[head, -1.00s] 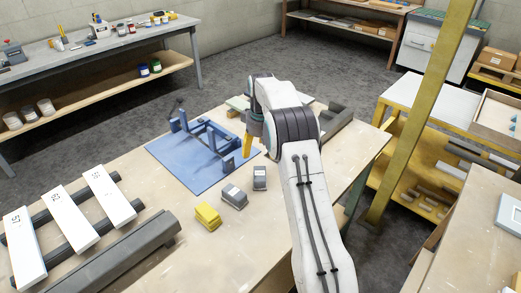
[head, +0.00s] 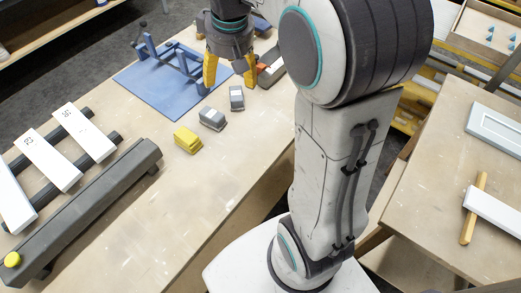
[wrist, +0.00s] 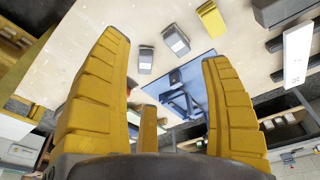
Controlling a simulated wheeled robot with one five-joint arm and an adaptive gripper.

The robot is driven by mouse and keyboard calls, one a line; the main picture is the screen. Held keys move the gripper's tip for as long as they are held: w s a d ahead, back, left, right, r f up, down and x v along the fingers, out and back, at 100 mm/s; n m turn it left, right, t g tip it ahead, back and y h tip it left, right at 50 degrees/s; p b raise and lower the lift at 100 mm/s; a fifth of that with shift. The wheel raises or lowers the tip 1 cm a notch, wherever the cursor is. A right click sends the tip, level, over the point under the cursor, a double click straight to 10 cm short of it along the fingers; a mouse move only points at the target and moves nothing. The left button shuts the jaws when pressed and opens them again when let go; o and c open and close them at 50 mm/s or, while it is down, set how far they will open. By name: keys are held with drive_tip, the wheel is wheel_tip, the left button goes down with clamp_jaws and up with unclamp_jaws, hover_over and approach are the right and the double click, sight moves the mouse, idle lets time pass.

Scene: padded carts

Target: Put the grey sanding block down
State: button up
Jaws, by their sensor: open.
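Two grey sanding blocks with pale labels rest on the wooden bench top: one grey sanding block (head: 212,119) beside the yellow block and another grey block (head: 237,98) to its right. They also show in the wrist view as one block (wrist: 176,40) and the other block (wrist: 146,60). The frames do not tell which is the task's block. The yellow block (head: 187,140) lies to their left. My gripper (head: 231,78) is open with nothing between its yellow fingers, raised above the bench just behind the grey blocks. Its spread fingers (wrist: 165,52) fill the wrist view's sides.
A blue mat (head: 150,86) with a blue frame (head: 182,62) lies behind the blocks. An orange-and-grey item (head: 270,70) is right of my gripper. White numbered boards (head: 50,160) lie on dark rails at left. The front middle of the bench is clear.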

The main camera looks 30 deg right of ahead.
drive_tip(key=s+a+f, duration=0.2)
drive_tip(key=s, duration=0.7)
drive_tip(key=s+a+f+t, duration=0.1)
drive_tip(key=s+f, duration=0.1)
drive_tip(key=s, duration=0.8)
drive_tip(key=shift+a+f, duration=0.3)
drive_tip(key=shift+a, duration=0.05)
